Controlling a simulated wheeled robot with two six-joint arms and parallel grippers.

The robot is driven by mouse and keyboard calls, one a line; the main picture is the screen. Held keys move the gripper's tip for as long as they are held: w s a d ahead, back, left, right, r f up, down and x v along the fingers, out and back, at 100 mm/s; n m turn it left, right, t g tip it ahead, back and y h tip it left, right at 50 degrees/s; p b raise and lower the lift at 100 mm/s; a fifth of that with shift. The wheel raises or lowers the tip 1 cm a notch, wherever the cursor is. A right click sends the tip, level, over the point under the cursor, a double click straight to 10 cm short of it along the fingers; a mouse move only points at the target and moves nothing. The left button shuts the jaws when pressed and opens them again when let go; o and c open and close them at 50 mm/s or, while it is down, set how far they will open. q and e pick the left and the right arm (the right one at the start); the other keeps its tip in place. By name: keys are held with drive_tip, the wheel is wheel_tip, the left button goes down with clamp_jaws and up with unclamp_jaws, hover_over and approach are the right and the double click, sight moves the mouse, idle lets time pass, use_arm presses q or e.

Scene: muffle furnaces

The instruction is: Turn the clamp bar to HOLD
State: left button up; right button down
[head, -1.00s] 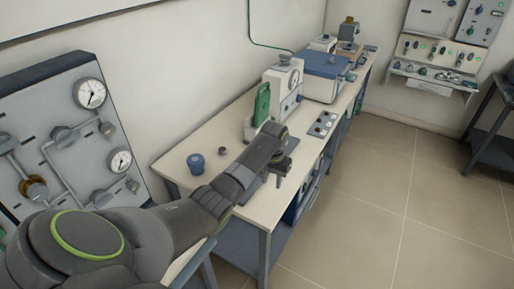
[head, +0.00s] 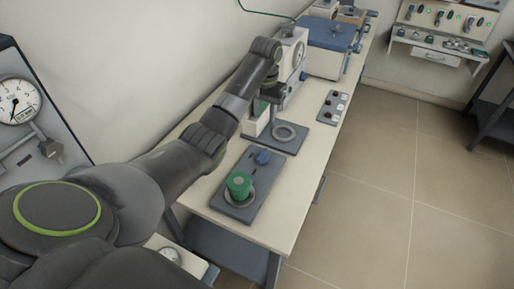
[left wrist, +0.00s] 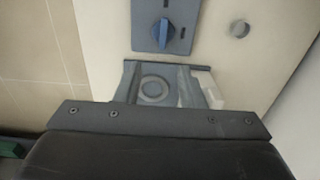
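A blue bar-shaped knob (head: 262,157), which looks like the clamp bar, sits on a dark grey-blue plate (head: 228,217) on the bench. In the left wrist view the knob (left wrist: 164,34) is at the top, its bar running up and down the picture. No HOLD marking is readable. A green-capped jar (head: 239,184) stands in a ring on the same plate, nearer me. My left gripper (head: 262,106) hangs beyond the knob, apart from it, beside another plate (head: 268,141) bearing a flat ring (head: 285,132). Its fingers are not clear. My right gripper is out of view.
A white instrument (head: 292,52) and a blue-topped box (head: 331,50) stand farther along the bench (head: 283,202). A small panel of buttons (head: 333,107) lies near the bench's right edge. The wall is close on the left; the floor at right is clear.

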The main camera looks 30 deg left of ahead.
use_arm(q)
drive_tip(key=f, duration=0.1)
drive_tip(key=b, duration=0.6)
approach(262, 154)
wheel_tip(262, 154, down, 8)
drive_tip(key=shift+r+p, duration=0.15)
drive_tip(key=shift+p, duration=0.4)
drive_tip(key=shift+f, duration=0.5)
drive_tip(key=c, duration=0.6)
clamp_jaws()
